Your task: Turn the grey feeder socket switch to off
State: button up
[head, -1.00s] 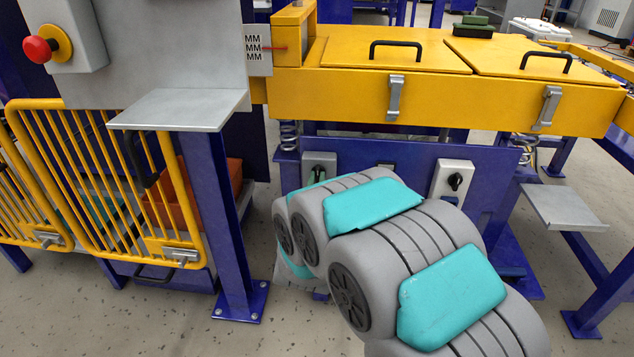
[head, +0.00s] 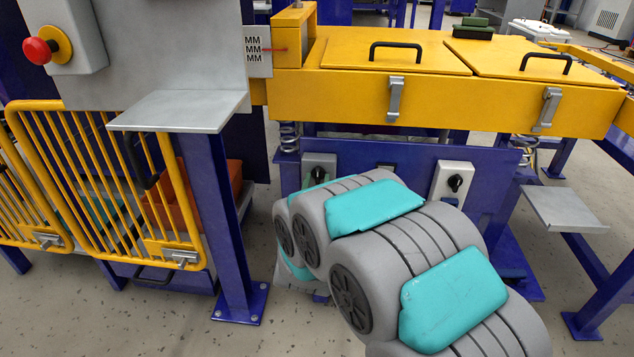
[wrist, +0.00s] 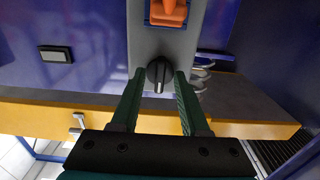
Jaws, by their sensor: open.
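The grey feeder socket (wrist: 178,42) is a box on the blue panel. It also shows in the head view (head: 327,160), at the left of the panel, partly behind my arm. Its black rotary switch (wrist: 159,74) has a pale pointer mark. In the wrist view the knob stands upright with the mark toward the yellow trough. An orange plug (wrist: 168,12) sits on the same box. My gripper (wrist: 159,72) is open, with one dark green finger on each side of the knob and visible gaps. Contact with the knob is not visible. In the head view my arm hides most of the gripper.
A second, whiter switch box (head: 452,182) is on the panel to the right. A small black plate (wrist: 56,54) lies between the boxes. The yellow trough (head: 440,95) overhangs above. A grey shelf (head: 185,108) and yellow barred gate (head: 100,180) stand at left.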

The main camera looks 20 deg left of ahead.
jog(key=v, duration=0.7)
jog(key=shift+s+p, duration=0.35)
jog(key=shift+p, duration=0.1)
jog(key=shift+d, duration=0.1)
